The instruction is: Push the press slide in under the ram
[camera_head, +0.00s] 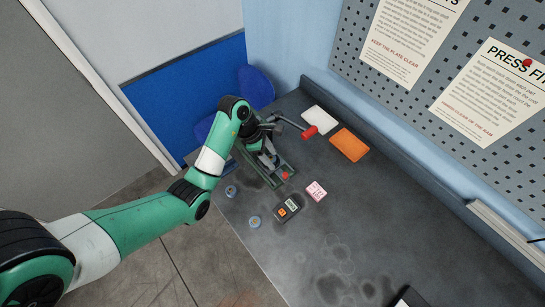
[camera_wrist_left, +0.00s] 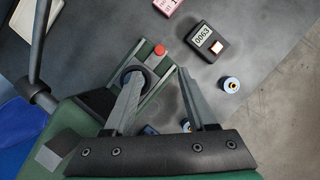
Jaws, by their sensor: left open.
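The green press (camera_head: 281,169) stands at the back left of the bench, partly hidden by my left arm. Its lever has a red grip (camera_head: 310,131). In the left wrist view, the press slide (camera_wrist_left: 152,62) lies on a green rail, with a red knob (camera_wrist_left: 160,50) at its outer end. A dark ring (camera_wrist_left: 131,76) sits inward of the knob. The ram is not clearly visible. My left gripper (camera_head: 267,158) is over the press; in the wrist view its open fingers (camera_wrist_left: 160,76) are spread with one finger over the dark ring. Contact is unclear. My right gripper is not in view.
A white pad (camera_head: 320,119) and an orange pad (camera_head: 349,145) lie behind. The bench's right part is mostly clear.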

